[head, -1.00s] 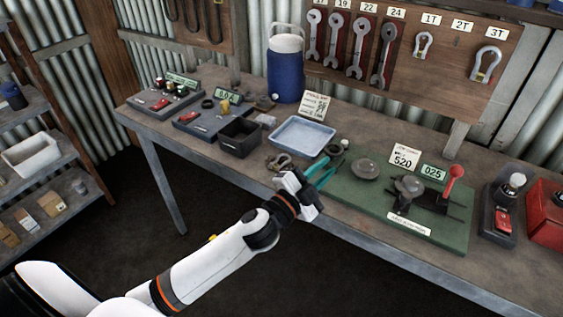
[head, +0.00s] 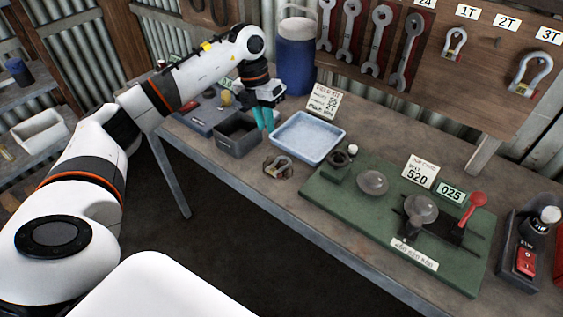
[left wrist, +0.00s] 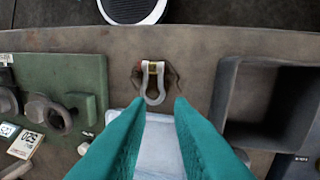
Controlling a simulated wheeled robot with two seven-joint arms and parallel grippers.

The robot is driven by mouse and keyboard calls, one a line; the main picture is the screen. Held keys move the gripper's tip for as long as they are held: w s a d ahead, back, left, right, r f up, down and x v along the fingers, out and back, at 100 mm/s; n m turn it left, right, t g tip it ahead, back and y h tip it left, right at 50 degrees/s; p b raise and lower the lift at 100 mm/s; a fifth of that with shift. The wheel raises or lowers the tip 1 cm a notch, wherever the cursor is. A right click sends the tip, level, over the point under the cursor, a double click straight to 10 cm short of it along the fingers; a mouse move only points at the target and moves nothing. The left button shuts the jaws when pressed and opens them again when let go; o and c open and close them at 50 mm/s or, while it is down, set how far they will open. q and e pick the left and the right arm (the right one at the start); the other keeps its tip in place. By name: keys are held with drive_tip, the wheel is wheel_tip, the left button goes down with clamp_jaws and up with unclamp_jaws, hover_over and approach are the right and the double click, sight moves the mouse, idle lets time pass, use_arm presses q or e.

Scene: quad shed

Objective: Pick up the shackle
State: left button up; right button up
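A grey metal shackle (head: 279,166) lies on a dark patch near the bench's front edge, in front of the gap between the black bin and the pale tray. In the left wrist view the shackle (left wrist: 154,82) shows a brass-coloured pin and lies ahead of the fingertips, apart from them. Two more shackles hang on the wooden board, one under the 1T label (head: 454,42) and one under the 3T label (head: 531,72). My left gripper (head: 264,118) is above the bench between bin and tray. Its teal fingers (left wrist: 153,108) are apart, with nothing held.
The black bin (head: 238,142) and pale tray (head: 283,149) stand close behind the shackle. A green board (head: 345,207) with fittings and a red-knobbed lever lies to the right. A blue drum (head: 296,60) stands at the back. The bench front edge (head: 240,182) is near.

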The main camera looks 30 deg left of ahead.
use_arm(q)
drive_tip(key=p, duration=0.2)
hover_over(274, 162)
drive_tip(key=a, duration=0.1)
drive_tip(key=f, duration=0.5)
drive_tip(key=shift+s+a+f, duration=0.1)
drive_tip(key=shift+s+f, duration=0.05)
drive_tip(key=shift+s, duration=0.05)
drive_tip(key=shift+f, duration=0.3)
drive_tip(key=shift+f+p, duration=0.3)
drive_tip(key=shift+f, duration=0.35)
drive_tip(key=f, duration=0.1)
drive_tip(key=f+p, duration=0.1)
drive_tip(key=f, duration=0.1)
drive_tip(key=shift+w+d+f, duration=0.1)
drive_tip(key=shift+d+f, duration=0.2)
drive_tip(key=shift+d, duration=0.1)
drive_tip(key=shift+f, duration=0.3)
use_arm(e)
drive_tip(key=r, duration=0.4)
drive_tip(key=shift+s, duration=0.2)
use_arm(q)
drive_tip(key=shift+c, duration=0.6)
clamp_jaws()
